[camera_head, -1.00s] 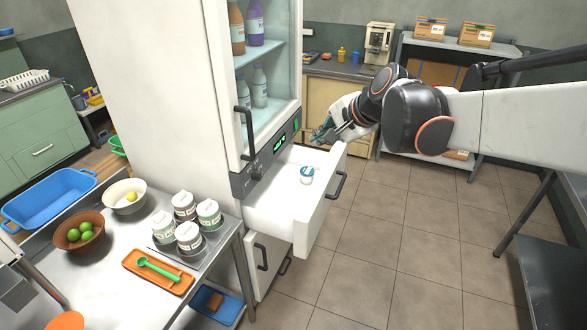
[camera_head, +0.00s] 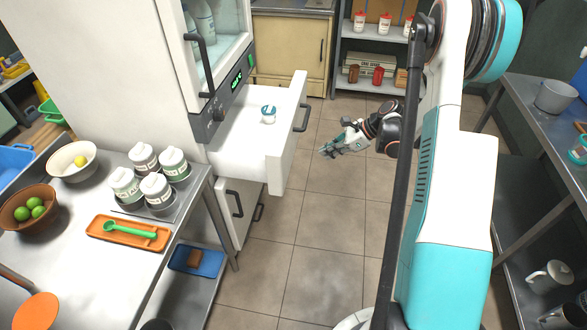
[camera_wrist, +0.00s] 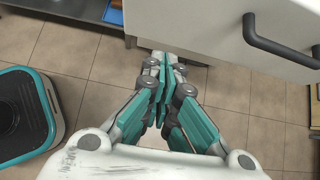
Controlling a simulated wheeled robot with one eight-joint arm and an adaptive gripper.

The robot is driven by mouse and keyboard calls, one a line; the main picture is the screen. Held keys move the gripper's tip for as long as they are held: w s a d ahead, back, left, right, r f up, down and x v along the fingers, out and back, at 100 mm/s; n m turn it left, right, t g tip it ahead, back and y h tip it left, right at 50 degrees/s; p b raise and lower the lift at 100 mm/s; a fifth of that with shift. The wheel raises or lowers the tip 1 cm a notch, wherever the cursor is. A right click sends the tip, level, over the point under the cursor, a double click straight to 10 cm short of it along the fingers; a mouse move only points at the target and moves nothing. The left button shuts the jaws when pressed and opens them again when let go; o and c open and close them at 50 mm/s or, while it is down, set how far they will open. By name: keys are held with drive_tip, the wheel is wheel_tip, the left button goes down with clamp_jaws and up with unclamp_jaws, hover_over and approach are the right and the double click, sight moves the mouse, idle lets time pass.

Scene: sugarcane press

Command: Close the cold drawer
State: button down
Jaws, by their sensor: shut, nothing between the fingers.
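The cold drawer (camera_head: 238,138) is pulled out of the white fridge unit, below its control strip. Its front panel (camera_head: 289,135) carries a dark bar handle (camera_head: 302,118). A small white jar with a blue lid (camera_head: 268,114) stands inside it. My gripper (camera_head: 326,152) is to the right of the drawer front, out in front of it and apart from the handle. In the wrist view my gripper (camera_wrist: 160,85) has its fingers together and empty. There the drawer front (camera_wrist: 205,28) and its handle (camera_wrist: 280,42) show at the upper right.
A steel table (camera_head: 165,245) with tubs, bowls and an orange tray (camera_head: 128,232) stands left of the drawer. A lower drawer or door (camera_head: 240,205) sits beneath. Another table (camera_head: 520,150) is at right. Tiled floor (camera_head: 320,240) before the drawer is clear.

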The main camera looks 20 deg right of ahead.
drive_tip(key=shift+a+r+b+x, duration=0.2)
drive_tip(key=shift+b+x, duration=0.7)
drive_tip(key=shift+x, duration=1.35)
drive_tip(key=shift+a+r+b+x, duration=0.2)
drive_tip(key=shift+b+x, duration=0.65)
drive_tip(key=shift+x, duration=1.35)
drive_tip(key=shift+a+r+b+x, duration=0.25)
drive_tip(key=shift+b+x, duration=0.65)
drive_tip(key=shift+x, duration=1.35)
drive_tip(key=shift+w, duration=0.15)
drive_tip(key=shift+w+a, duration=0.1)
drive_tip(key=w+a, duration=0.4)
drive_tip(key=a, duration=0.2)
drive_tip(key=w+a, duration=0.4)
drive_tip(key=a, duration=0.3)
drive_tip(key=w+a, duration=0.5)
drive_tip(key=a, duration=0.1)
drive_tip(key=shift+a, duration=0.15)
drive_tip(key=shift+w+a, duration=0.4)
drive_tip(key=shift+a, duration=0.15)
